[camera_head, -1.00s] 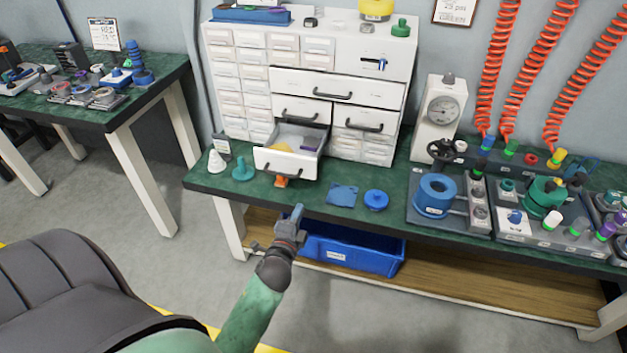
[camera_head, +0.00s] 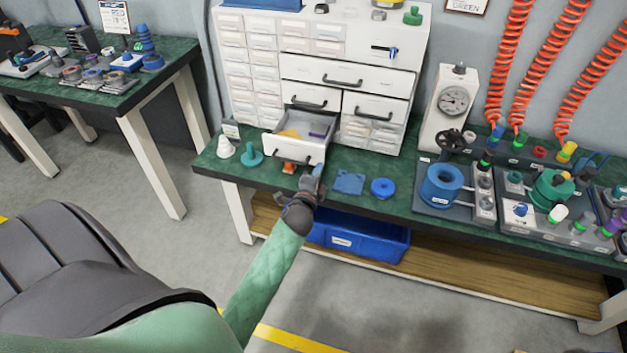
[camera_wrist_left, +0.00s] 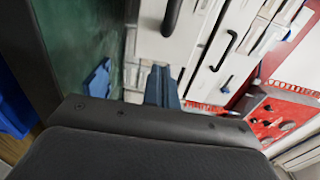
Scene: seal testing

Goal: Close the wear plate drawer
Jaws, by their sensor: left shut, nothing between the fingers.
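The open drawer (camera_head: 294,149) juts out of the lower front of the white cabinet (camera_head: 348,74). A yellow item and a purple item lie inside it. Its front shows a dark handle, seen close in the left wrist view (camera_wrist_left: 172,17). My left gripper (camera_head: 317,173) is shut and empty, just in front of and below the right end of the drawer front. In the left wrist view its fingers (camera_wrist_left: 161,84) point toward the white drawer fronts. I cannot tell whether they touch the drawer. My right gripper is not in view.
An orange item (camera_head: 289,168) lies under the drawer. A blue bin (camera_head: 362,243) sits below.

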